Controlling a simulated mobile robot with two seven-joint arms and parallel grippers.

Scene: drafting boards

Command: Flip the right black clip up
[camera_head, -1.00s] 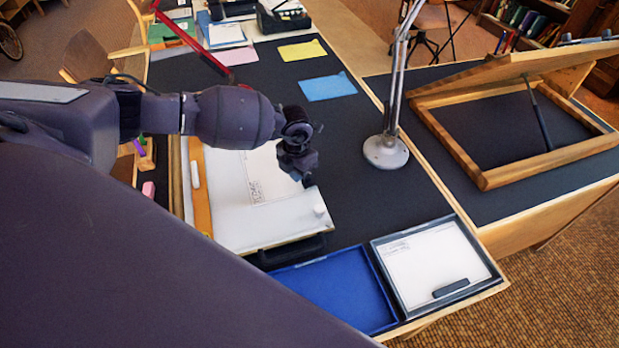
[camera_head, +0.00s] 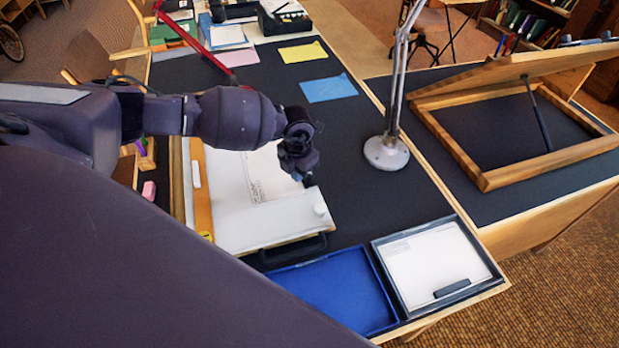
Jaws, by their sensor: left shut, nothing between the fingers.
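A drawing board (camera_head: 240,222) with white paper lies on the dark desk. My left gripper (camera_head: 304,179) is over its right edge, pointing down, with its fingers shut and empty. The gripper and wrist cover the far right part of the board, and I cannot make out a black clip there. I cannot tell whether the fingertips touch the board. A black handle-like loop (camera_head: 322,243) is at the board's front edge. A short black bar (camera_head: 452,288) lies on the white sheet in the grey tray (camera_head: 382,270). My right gripper is not in view.
A blue tray (camera_head: 335,290) is in front of the board, left of the grey tray. A lamp base (camera_head: 386,153) stands to the right of my gripper. A tilted wooden drafting frame (camera_head: 455,145) is farther right. Desk between board and lamp is clear.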

